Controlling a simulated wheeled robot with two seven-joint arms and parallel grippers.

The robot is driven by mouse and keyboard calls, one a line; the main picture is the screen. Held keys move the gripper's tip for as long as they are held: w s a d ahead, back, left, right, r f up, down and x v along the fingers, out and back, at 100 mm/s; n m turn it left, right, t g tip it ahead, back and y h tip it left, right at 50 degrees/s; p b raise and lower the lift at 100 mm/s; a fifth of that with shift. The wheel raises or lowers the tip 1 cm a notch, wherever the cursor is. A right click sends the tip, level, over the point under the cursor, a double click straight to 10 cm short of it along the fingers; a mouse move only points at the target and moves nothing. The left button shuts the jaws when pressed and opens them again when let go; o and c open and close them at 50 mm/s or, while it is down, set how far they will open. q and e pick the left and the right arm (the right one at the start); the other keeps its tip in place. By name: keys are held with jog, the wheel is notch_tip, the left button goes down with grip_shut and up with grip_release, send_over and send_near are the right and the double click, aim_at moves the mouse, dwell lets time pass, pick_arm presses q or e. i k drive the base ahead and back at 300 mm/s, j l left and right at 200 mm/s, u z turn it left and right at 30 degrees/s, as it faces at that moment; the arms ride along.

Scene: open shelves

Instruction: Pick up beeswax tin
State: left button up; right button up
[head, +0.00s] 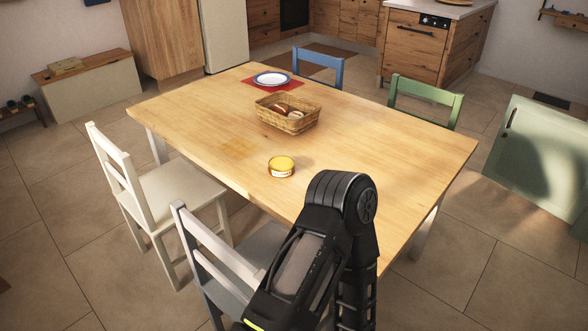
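A small round tin (281,167) with a yellow lid and a pale label band sits upright on the wooden table (390,160), near its front edge. I take it to be the beeswax tin, but its label is too small to read. One of my black arms rises in front of the table, its bent joint just right of the tin and apart from it in the picture. Neither gripper shows in the head view.
A wicker basket (287,122) holding bread-like items stands behind the tin. Further back, a plate (271,79) lies on a red mat (258,87). White (130,180), grey (215,262), blue (318,66) and green (425,99) chairs surround the table. The tabletop's right part is clear.

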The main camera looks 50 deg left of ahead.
aim_at(281, 167)
jog(key=u, duration=1.75)
